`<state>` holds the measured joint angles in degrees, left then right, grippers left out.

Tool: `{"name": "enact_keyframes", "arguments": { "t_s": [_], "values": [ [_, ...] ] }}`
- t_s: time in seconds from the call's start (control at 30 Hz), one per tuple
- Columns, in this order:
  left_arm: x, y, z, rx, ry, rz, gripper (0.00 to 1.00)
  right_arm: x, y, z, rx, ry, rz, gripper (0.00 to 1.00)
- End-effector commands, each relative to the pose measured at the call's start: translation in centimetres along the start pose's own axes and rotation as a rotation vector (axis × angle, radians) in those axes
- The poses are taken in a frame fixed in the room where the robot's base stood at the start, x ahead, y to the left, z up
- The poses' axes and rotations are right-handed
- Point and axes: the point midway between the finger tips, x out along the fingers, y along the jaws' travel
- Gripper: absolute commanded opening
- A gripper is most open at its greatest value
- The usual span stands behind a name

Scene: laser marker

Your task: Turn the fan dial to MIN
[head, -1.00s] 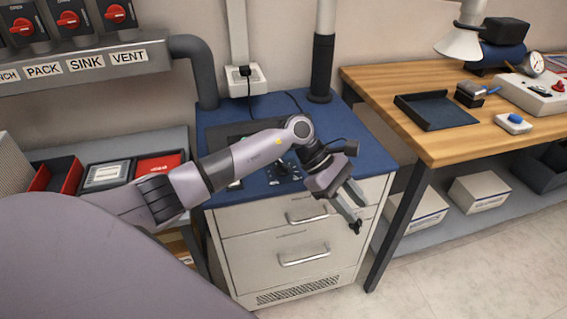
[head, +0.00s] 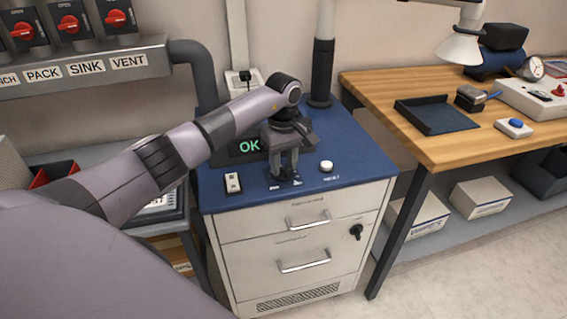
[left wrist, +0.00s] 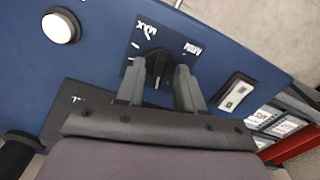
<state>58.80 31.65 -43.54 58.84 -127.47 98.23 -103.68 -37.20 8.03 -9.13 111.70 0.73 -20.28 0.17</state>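The fan dial (left wrist: 156,64) is a small black knob on the blue cabinet top, with MAX lettering and a second label, upside down and hard to read, beside it. In the head view the dial is mostly hidden by my left gripper (head: 285,179), which points down at the panel. In the left wrist view the left gripper (left wrist: 158,78) is open, with one finger on each side of the dial. I see gaps between fingers and knob; contact is not clear. The knob's exact pointing is hard to tell. My right gripper is not in view.
A white round button (head: 326,166) is right of the dial, a white rocker switch (head: 232,182) left. Behind stands a dark display (head: 238,147) reading OK in green. A black knob (head: 356,232) is on the cabinet front. A wooden bench (head: 410,85) is at right.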

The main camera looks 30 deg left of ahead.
Motion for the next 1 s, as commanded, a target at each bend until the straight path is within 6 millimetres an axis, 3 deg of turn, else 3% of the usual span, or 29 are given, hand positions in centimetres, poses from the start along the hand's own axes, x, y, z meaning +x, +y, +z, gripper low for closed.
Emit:
{"name": "enact_keyframes", "arguments": {
  "t_s": [0.33, 0.47, 1.0],
  "values": [
    [0.69, 0.01, 0.0, 0.0, 0.0, 0.001, 0.37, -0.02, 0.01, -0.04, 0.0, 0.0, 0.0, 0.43],
    [0.68, 0.01, 0.01, 0.0, -0.001, 0.001, 0.0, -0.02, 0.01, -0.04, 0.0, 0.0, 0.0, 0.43],
    [0.68, 0.01, -0.03, -0.101, 0.0, 0.0, 0.0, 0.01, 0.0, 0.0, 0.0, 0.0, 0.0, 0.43]
  ]
}}
